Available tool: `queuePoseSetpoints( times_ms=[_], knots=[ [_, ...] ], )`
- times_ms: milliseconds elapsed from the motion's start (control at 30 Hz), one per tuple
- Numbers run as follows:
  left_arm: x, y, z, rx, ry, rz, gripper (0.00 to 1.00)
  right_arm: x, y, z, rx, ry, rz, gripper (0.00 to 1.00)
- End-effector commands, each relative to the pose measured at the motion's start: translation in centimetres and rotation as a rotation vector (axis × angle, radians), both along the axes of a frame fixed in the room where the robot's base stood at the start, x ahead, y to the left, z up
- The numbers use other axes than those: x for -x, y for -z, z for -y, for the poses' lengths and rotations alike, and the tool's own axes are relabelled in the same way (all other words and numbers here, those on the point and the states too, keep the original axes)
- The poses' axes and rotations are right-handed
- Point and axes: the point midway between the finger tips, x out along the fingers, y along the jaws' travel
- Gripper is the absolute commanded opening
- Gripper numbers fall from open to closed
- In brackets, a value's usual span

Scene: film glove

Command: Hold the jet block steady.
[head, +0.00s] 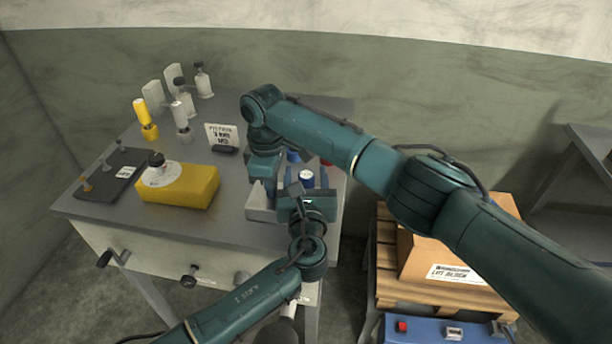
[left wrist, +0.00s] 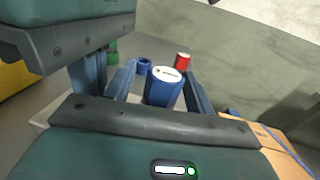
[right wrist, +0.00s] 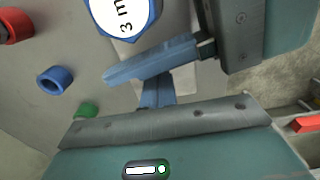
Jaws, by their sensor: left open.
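The jet block is a pale grey block (head: 262,207) on the right front of the bench. A blue jet with a white round top (head: 306,176) stands at it; the left wrist view shows this jet (left wrist: 164,87) upright. My left gripper (head: 307,189) is open, with its fingers apart on either side of the blue jet. My right gripper (head: 267,200) points down at the block's left part. Its fingers (right wrist: 157,92) are close together against the block (right wrist: 181,82); their tips are partly hidden behind a left finger. "3 m" reads on the jet's top (right wrist: 120,15).
A yellow block (head: 195,187), a dark mat (head: 108,178) and a label stand (head: 222,137) are on the bench's left and middle. A red cap (left wrist: 182,61) and blue ring (left wrist: 144,65) stand close behind. A carton (head: 425,257) sits on a pallet at right.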

Motion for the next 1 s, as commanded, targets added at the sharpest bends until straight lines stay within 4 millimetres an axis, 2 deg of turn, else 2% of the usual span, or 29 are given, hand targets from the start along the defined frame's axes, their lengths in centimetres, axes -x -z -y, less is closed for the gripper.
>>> queuePoseSetpoints(
  times_ms=[33,267,833,1000],
  knots=[
    [-0.11,0.04,0.02,0.001,0.000,0.000,0.54,0.29,0.75,0.22,0.007,0.003,-0.013,0.00],
    [-0.11,0.04,0.03,0.001,0.000,0.000,0.53,0.29,0.75,0.22,0.007,0.003,-0.013,0.00],
    [-0.07,0.07,0.01,0.000,0.000,0.000,0.07,0.28,0.75,0.22,0.007,0.003,-0.013,0.00],
    [-0.07,0.03,0.01,0.000,0.000,0.000,0.05,0.28,0.75,0.22,0.007,0.003,-0.013,0.00]
  ],
)
